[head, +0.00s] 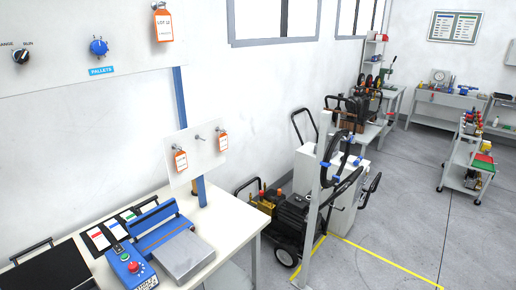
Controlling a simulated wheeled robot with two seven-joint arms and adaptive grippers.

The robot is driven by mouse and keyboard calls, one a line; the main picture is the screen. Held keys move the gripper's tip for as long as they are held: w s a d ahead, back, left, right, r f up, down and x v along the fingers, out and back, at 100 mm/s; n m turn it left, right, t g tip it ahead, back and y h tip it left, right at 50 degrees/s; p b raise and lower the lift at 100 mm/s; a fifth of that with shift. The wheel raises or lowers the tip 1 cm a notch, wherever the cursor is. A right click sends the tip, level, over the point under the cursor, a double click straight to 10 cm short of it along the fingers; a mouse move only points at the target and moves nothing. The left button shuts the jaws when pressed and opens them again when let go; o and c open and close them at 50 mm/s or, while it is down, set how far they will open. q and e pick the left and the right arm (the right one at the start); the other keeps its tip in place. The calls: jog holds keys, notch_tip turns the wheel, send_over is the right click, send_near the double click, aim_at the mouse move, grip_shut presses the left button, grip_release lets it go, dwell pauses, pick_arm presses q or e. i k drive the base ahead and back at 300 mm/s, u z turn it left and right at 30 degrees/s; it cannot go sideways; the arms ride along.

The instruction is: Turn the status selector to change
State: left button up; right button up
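The status selector (21,56) is a round black knob on the pale wall panel at the upper left. The label RUN stands at its upper right, and a label partly cut by the left edge, ending in "ANGE", stands at its upper left. A light mark shows on the knob and seems to point up and right, toward RUN, but it is small. Neither of my grippers shows in the head view, and nothing touches the knob.
A blue dial (98,47) marked PALLETS and an orange LOT 12 tag (163,25) are on the same panel. Below, a white bench (227,217) holds a blue control box (131,268) with a red button. Pressure washers (292,220) stand right of it; grey floor is open farther right.

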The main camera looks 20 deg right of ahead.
aim_at(22, 56)
jog(key=z, duration=1.25)
jog(key=i, duration=0.8)
jog(key=u, duration=1.3)
